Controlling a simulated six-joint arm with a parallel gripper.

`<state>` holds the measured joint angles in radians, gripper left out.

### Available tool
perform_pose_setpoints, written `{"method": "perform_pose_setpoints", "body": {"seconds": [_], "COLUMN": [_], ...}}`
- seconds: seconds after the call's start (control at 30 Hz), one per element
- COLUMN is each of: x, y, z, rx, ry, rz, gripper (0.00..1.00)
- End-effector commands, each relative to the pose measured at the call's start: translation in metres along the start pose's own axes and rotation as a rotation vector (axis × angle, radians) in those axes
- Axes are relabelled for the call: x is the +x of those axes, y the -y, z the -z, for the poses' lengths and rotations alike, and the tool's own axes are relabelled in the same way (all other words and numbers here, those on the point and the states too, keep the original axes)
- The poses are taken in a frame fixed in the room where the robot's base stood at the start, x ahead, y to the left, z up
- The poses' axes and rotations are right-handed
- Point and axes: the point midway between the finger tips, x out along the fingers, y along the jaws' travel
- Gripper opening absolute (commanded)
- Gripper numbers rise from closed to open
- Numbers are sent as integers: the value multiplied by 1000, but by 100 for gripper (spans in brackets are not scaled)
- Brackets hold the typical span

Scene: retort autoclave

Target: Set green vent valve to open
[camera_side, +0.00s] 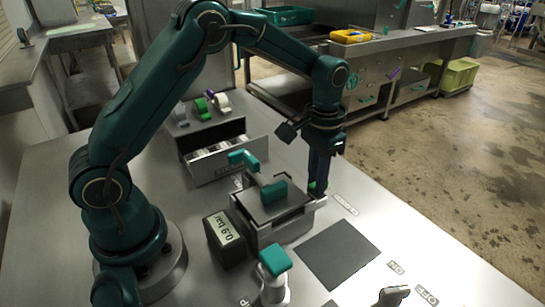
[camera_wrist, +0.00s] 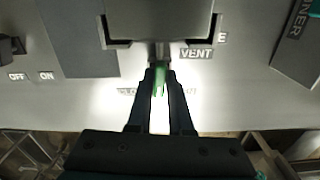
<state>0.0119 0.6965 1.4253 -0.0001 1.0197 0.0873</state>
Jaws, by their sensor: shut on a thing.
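The green vent valve (camera_wrist: 159,82) is a small green lever at the front wall of the grey autoclave box, near the VENT label (camera_wrist: 196,54). My gripper (camera_wrist: 161,76) points down and has its two dark fingers on either side of the lever, shut on it. In the side view a bit of green (camera_side: 312,186) shows beside my gripper (camera_side: 318,190), at the box's right corner. The fingers hide most of the lever, and its exact angle is hard to tell. Labels on the table under the fingers are partly covered and washed out by glare.
An open drawer (camera_side: 222,166) stands behind. A teal-topped knob (camera_side: 274,261), a dark mat (camera_side: 337,254) and an ON/OFF switch (camera_side: 392,296) are in front.

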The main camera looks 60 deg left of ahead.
Motion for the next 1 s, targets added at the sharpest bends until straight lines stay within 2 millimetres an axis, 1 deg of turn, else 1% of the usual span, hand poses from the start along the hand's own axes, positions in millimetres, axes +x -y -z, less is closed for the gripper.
{"method": "perform_pose_setpoints", "body": {"seconds": [0.3,0.6,0.8,1.0], "x": [-1,-1,-1,-1], "y": [-2,-3,-3,-3], "z": [0,0,1,1], "rx": [-298,-539,-646,-705], "ry": [1,0,0,0], "rz": [0,0,0,0], "gripper": [0,0,0,0]}}
